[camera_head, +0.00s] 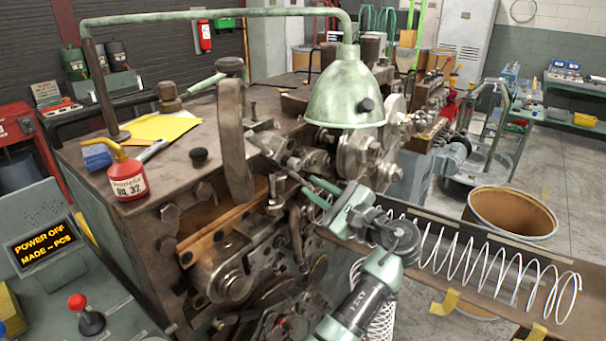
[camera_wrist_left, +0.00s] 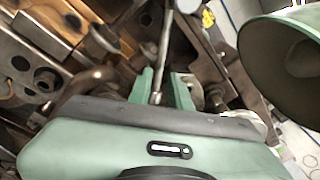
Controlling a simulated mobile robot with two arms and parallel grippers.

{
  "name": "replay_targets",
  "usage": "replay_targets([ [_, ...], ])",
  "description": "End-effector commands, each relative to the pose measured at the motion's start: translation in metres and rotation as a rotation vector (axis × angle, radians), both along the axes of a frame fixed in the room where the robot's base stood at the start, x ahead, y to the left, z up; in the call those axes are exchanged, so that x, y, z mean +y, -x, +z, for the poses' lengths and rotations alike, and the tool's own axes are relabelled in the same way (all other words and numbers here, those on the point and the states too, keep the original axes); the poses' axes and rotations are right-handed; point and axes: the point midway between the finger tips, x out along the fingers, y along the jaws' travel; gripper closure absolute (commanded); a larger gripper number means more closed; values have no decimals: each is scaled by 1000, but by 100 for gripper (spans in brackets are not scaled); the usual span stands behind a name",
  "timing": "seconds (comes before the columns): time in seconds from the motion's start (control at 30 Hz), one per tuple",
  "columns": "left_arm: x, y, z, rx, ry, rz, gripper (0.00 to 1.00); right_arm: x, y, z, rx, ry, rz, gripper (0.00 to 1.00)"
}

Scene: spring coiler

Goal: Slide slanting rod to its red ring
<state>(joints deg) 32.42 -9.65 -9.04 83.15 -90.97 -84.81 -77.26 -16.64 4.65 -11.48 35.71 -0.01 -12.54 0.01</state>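The slanting rod shows in the left wrist view as a thin grey metal bar (camera_wrist_left: 164,50) running up from between my fingers. In the head view it slopes down to the right (camera_head: 281,167) towards my left gripper. My left gripper (camera_head: 312,189) reaches in from the right side of the machine, under the green lamp. In the left wrist view its two green fingers (camera_wrist_left: 160,88) stand apart, one on each side of the rod's near end, with gaps visible. I cannot make out a red ring on the rod in either view. My right gripper is not in view.
The green lamp shade (camera_head: 346,92) hangs just above my left gripper and looms at right in the wrist view (camera_wrist_left: 285,55). A coiled wire spring (camera_head: 470,258) lies on the chute at right. A red oil can (camera_head: 127,180) stands on the machine top.

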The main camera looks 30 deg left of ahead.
Motion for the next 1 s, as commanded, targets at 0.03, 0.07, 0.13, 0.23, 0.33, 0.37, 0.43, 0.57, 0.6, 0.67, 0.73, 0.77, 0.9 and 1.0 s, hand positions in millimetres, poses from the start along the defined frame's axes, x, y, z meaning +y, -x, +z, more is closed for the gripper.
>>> replay_targets([
  [0.03,10,-2,4,0,-2,3,81,0,5,7,6,0,0,55],
  [0.07,15,-4,5,0,-3,2,81,0,7,9,9,0,0,55],
  [0.13,26,-7,4,1,-2,3,81,0,14,13,18,0,0,55],
  [0.23,38,-12,4,0,-2,0,81,0,21,18,29,1,0,55],
  [0.33,48,-15,2,1,-1,1,81,0,21,20,30,0,0,55],
  [0.37,50,-15,2,1,0,0,81,0,20,21,29,0,0,55],
  [0.43,52,-16,1,0,0,-1,81,1,17,21,25,0,0,55],
  [0.57,53,-17,0,-1,1,-2,81,1,9,21,14,-1,0,55],
  [0.6,53,-17,0,-1,0,-1,81,1,8,21,12,-2,0,55],
  [0.67,53,-17,0,-1,0,-1,81,1,7,21,9,-1,0,55],
  [0.73,53,-17,0,-1,0,-1,92,1,7,21,9,-1,0,55],
  [0.77,53,-17,0,-1,0,-1,100,1,7,21,9,-1,0,55],
  [0.9,53,-16,0,-1,1,-1,100,1,7,21,9,-1,-1,55],
  [1.0,53,-16,0,-1,1,-1,100,1,7,21,10,-1,-1,55],
])
